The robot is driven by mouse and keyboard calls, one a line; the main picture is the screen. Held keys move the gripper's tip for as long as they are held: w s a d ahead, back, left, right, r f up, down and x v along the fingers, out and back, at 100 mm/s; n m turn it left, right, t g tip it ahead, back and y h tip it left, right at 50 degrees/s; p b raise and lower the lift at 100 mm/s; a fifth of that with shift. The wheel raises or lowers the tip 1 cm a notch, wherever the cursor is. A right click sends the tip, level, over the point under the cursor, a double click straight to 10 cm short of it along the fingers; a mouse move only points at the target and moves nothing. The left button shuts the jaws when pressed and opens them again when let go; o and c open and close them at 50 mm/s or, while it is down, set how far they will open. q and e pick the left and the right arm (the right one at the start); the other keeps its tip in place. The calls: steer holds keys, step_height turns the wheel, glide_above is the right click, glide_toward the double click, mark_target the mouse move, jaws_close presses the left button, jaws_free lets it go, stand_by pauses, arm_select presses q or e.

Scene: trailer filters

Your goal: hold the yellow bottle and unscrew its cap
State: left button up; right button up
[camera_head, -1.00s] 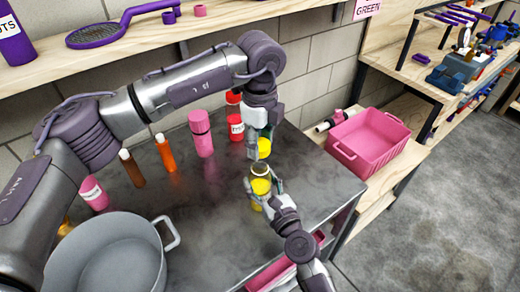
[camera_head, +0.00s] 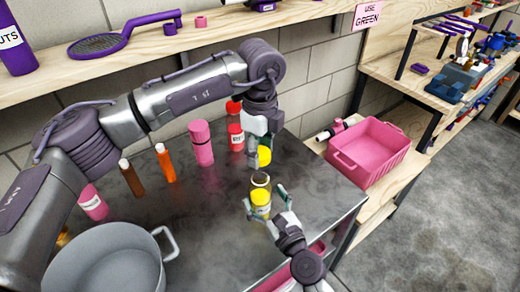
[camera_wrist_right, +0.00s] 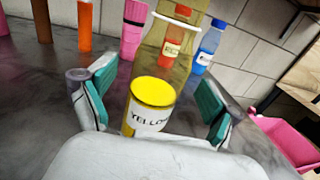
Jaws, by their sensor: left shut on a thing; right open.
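The yellow bottle (camera_head: 261,199) is upright, with an open top, at the front of the dark table. In the right wrist view the bottle (camera_wrist_right: 148,112) shows a "YELLOW" label, yellow contents and a clear upper part. My right gripper (camera_head: 265,203) is open, with a finger on either side of the bottle. In the right wrist view, gaps show between the bottle and the teal pads. My left gripper (camera_head: 260,146) is shut on the yellow cap (camera_head: 264,157), just above and behind the bottle and apart from it. The bottle's base is hard to see.
A grey pot (camera_head: 110,262) stands at the table's front left. Pink (camera_head: 201,143), orange (camera_head: 165,162), brown (camera_head: 131,178) and red (camera_head: 236,137) bottles stand behind. A pink bin (camera_head: 368,153) sits on the shelf at right. The table right of the yellow bottle is clear.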

steer(key=v, duration=0.9)
steer(key=shift+s+d, duration=0.25)
steer(key=shift+s, duration=0.1)
arm_select(q)
steer(key=shift+s, duration=0.1)
